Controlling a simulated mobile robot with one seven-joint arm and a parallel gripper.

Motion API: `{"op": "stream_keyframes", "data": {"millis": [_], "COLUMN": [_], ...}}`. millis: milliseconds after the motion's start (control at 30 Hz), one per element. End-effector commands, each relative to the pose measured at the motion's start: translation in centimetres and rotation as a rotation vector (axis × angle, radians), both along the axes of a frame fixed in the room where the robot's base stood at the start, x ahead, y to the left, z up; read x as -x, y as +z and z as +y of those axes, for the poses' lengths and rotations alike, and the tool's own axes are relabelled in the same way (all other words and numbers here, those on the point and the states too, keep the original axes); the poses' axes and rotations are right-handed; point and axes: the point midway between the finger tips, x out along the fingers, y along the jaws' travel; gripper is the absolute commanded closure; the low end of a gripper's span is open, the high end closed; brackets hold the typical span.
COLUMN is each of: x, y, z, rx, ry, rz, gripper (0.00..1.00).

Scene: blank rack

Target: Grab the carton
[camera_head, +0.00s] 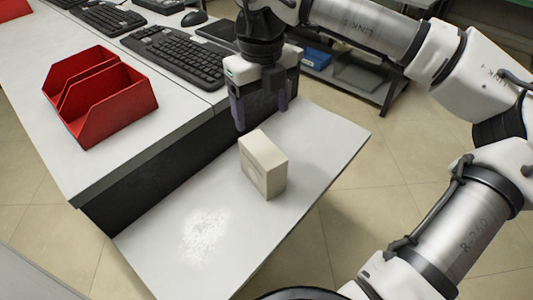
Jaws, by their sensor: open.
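The carton (263,164) is a small cream box standing upright on the white lower shelf (310,150), near its middle. My gripper (261,115) is above and just behind the carton in the picture. Its two dark fingers point down and are spread apart, with nothing between them. The left fingertip is close to the carton's top edge in the picture. I cannot tell the exact gap between the fingers and the carton.
A higher white desk (130,150) borders the shelf on the left. It holds red bins (98,95), keyboards (175,55) and a mouse (194,18). A low rack with a blue box (316,58) stands behind. The shelf's front left is clear except for a pale speckled patch (205,235).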

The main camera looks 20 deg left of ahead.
Motion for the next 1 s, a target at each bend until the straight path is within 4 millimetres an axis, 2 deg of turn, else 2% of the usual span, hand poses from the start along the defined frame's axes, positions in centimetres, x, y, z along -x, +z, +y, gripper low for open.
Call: {"op": "stream_keyframes", "data": {"millis": [400,667,900,1000], "x": [0.1,0.2,0.5,0.4], "y": [-7.1,-9.0,-12.5,-13.3], "z": [-0.1,0.0,-0.1,-0.1], "rx": [0.000,-0.001,-0.003,-0.005], "ry": [0.001,0.001,0.001,0.001], "rz": [0.004,0.004,0.005,0.003], "gripper": [0.25,0.25,0.25,0.25]}}
